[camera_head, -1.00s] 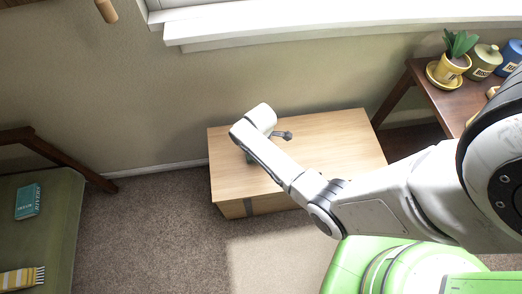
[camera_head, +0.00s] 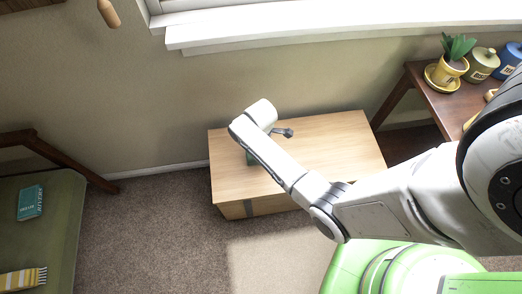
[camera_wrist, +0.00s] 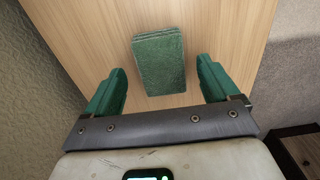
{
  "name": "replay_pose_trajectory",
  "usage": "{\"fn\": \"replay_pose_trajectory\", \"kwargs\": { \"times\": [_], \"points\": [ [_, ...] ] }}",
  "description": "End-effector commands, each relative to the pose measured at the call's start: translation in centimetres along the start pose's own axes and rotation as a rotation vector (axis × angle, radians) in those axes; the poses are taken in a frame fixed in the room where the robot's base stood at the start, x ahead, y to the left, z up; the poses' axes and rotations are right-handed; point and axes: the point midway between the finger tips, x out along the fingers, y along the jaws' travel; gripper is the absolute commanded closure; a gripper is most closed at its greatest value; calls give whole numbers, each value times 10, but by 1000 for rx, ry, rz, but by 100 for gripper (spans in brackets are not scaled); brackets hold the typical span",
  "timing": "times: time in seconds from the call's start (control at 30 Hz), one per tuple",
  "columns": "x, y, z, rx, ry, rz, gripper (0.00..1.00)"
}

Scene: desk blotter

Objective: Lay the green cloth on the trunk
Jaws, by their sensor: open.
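The trunk (camera_head: 335,145) is a low box with a light wood top, standing against the wall in the head view. The green cloth (camera_wrist: 159,64) is a folded rectangle lying flat on the wood top in the wrist view. My gripper (camera_wrist: 162,80) is open, with its two green fingers apart on either side of the cloth's near end; I see no finger touching it. In the head view my arm reaches over the trunk and hides most of the gripper and the cloth.
A dark wood table (camera_head: 429,88) with a potted plant (camera_head: 453,62) and jars stands at the right. Carpet between is clear. A window sill juts above.

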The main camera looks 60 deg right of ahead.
Motion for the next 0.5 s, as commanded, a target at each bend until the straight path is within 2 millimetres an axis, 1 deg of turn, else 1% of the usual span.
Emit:
{"fn": "replay_pose_trajectory", "kwargs": {
  "times": [0.03, 0.2, 0.3, 0.4, 0.5],
  "points": [
    [-15, 0, 0, 0, 2, 3, 12],
    [-50, 0, 0, 0, 1, 2, 12],
    [-66, 0, 0, 0, 1, 2, 12],
    [-78, 0, 0, -1, 1, 2, 12],
    [-85, 0, 0, -1, 0, 0, 12]
  ]
}}
